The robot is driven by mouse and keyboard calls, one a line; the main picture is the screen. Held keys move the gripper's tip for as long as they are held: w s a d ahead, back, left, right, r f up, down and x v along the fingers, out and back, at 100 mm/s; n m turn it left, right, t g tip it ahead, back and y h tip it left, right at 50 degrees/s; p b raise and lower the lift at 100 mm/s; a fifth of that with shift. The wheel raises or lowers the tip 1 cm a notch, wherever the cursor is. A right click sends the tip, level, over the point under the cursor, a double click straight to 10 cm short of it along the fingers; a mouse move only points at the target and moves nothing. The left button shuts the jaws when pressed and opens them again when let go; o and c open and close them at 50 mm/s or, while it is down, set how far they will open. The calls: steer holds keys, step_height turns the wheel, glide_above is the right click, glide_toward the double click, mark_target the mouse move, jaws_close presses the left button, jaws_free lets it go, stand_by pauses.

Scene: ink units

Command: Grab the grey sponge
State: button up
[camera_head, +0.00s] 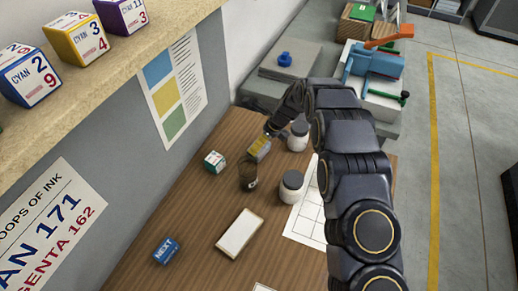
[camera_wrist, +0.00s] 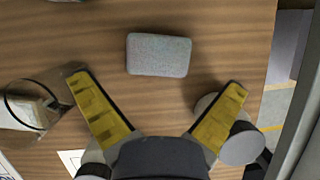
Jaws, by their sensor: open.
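The grey sponge (camera_wrist: 159,54) is a rounded, speckled block lying flat on the wooden table. In the wrist view it sits beyond my gripper (camera_wrist: 157,84), centred between the two yellow fingers but ahead of their tips. The fingers are spread wide with nothing between them. In the head view my gripper (camera_head: 259,147) is low over the far part of the table, and the sponge (camera_head: 264,152) is a small grey patch partly hidden by a yellow finger.
A dark brown jar (camera_head: 248,177) stands in front, and a green-and-white box (camera_head: 214,161) to the left. A white rectangular block (camera_head: 240,233) and blue box (camera_head: 166,250) lie nearer. The wall is at left.

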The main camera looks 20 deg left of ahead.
steer(key=x, duration=0.4)
steer(key=shift+f, duration=0.35)
steer(key=shift+c, duration=0.4)
steer(key=c, duration=0.8)
steer(key=shift+o, duration=0.2)
